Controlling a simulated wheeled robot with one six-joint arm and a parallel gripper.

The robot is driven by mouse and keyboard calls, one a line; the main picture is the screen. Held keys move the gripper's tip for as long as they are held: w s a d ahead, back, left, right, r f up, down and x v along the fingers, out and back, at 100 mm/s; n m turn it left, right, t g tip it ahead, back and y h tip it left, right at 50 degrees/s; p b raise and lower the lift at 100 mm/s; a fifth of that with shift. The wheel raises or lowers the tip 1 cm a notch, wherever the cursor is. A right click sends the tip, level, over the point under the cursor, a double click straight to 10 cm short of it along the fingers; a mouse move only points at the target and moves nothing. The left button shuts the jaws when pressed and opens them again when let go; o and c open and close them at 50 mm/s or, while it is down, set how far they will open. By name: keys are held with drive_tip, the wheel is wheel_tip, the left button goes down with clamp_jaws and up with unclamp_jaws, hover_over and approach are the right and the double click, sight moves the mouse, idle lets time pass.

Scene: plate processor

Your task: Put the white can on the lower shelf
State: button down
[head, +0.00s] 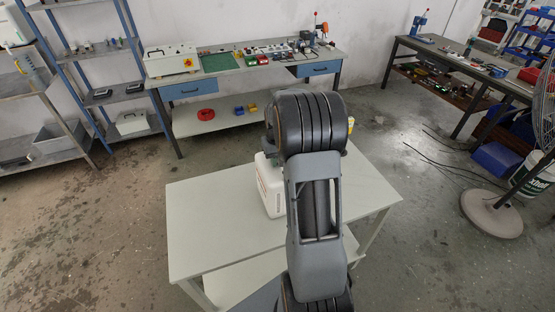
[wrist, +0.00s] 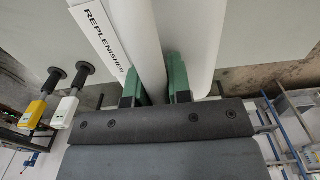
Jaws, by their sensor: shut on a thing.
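The white can (head: 270,188) is upright at the middle of the near white table's top (head: 215,220), partly hidden by my arm. I cannot tell whether its base touches the tabletop. In the wrist view the can (wrist: 205,30) fills the upper middle, with a "REPLENISHER" label. My gripper (wrist: 158,86) has its green fingers closed on a white part of the can, probably its handle. In the head view the gripper is mostly hidden behind my arm. The lower shelf (head: 235,284) of the near table shows under the tabletop's front edge.
A workbench (head: 225,75) with tools and a lower board stands at the back. Blue-framed shelving (head: 110,95) is at the left. A fan base (head: 492,212) and cables are on the floor at the right. Open floor (head: 110,225) lies left of the table.

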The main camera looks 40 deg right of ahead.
drive_tip(key=c, duration=1)
unclamp_jaws()
drive_tip(key=shift+f, duration=0.1)
drive_tip(key=shift+c, duration=0.2)
